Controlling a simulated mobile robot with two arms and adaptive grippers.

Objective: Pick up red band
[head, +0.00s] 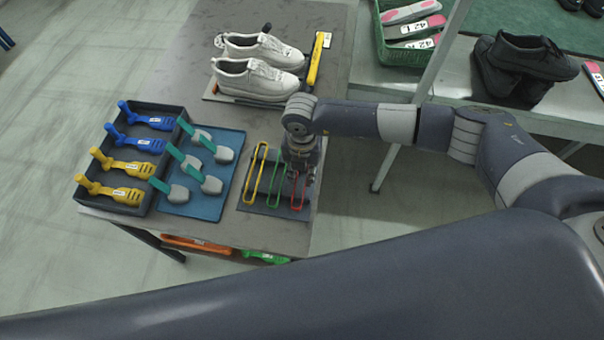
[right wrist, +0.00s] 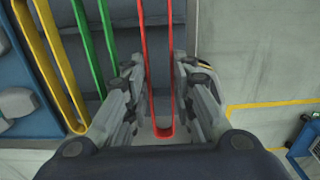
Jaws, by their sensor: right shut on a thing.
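The red band (head: 298,193) is a long narrow loop on a dark mat at the right side of the table, right of a green band (head: 276,186) and a yellow band (head: 255,174). My right gripper (head: 299,176) is over the red band from above and partly hides it. In the right wrist view the red band (right wrist: 157,60) runs between the two fingers, which are shut on its near end. The green band (right wrist: 83,40) and yellow band (right wrist: 48,60) lie left of the fingers. My left gripper is not in view.
The dark mat (head: 245,204) lies beside a blue mat (head: 205,207) with several teal-handled tools. A dark tray (head: 130,208) holds blue and yellow tools. White shoes (head: 256,78) stand behind. The table's right edge is close to my right gripper.

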